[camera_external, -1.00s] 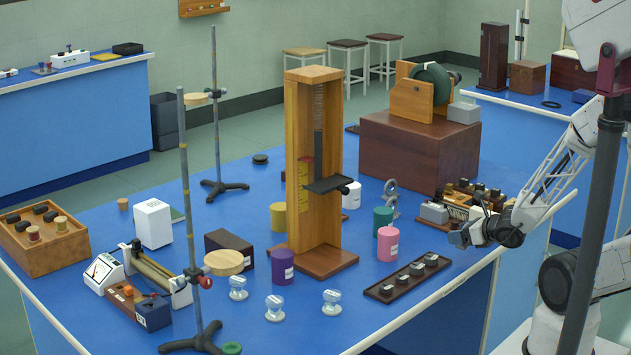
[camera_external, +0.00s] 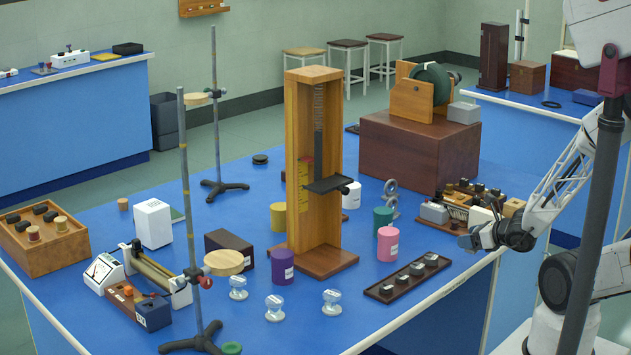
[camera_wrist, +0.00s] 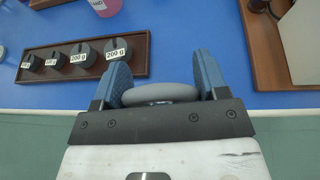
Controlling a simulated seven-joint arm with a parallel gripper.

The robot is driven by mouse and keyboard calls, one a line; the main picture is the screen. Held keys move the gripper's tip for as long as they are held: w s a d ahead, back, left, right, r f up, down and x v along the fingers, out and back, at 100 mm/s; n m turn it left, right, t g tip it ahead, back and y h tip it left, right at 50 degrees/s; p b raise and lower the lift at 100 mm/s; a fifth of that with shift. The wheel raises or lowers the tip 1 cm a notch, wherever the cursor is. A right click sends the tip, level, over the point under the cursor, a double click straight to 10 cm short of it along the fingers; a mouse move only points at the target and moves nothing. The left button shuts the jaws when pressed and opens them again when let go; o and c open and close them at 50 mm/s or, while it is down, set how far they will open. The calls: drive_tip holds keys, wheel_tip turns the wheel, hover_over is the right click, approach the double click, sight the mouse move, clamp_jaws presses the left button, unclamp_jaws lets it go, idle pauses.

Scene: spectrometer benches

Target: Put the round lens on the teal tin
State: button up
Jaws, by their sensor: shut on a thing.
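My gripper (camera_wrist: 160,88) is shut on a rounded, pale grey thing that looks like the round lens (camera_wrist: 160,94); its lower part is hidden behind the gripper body. In the external view my gripper (camera_external: 468,242) is above the bench's right front edge, right of the tins. The teal tin (camera_external: 382,222) stands upright on the blue bench, just behind the pink tin and to the left of my gripper. I see nothing on its top.
The pink tin (camera_external: 387,245) stands between the teal tin and the dark weight tray (camera_external: 380,294). A wooden circuit board (camera_external: 455,222) lies behind my gripper. The tall wooden stand (camera_external: 313,170) rises left of the teal tin. Purple (camera_external: 282,268) and yellow (camera_external: 278,216) tins stand farther left.

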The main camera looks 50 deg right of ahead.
drive_tip(key=w+a+r+n+g+y, duration=0.2)
drive_tip(key=w+r+n+y, duration=0.2)
drive_tip(key=w, duration=0.3)
drive_tip(key=w+a+r+n+g+y, duration=0.1)
drive_tip(key=w+r+n+y, duration=0.3)
drive_tip(key=w, duration=0.4)
drive_tip(key=shift+w+a+r+g, duration=0.15)
drive_tip(key=shift+a+r+g, duration=0.25)
drive_tip(key=shift+a, duration=0.5)
drive_tip(key=shift+w, duration=0.1)
hover_over(378, 210)
drive_tip(key=s, duration=0.1)
drive_tip(key=shift+f, duration=0.7)
drive_tip(key=shift+w, duration=0.15)
drive_tip(key=shift+w, duration=0.25)
drive_tip(key=shift+f, duration=1.8)
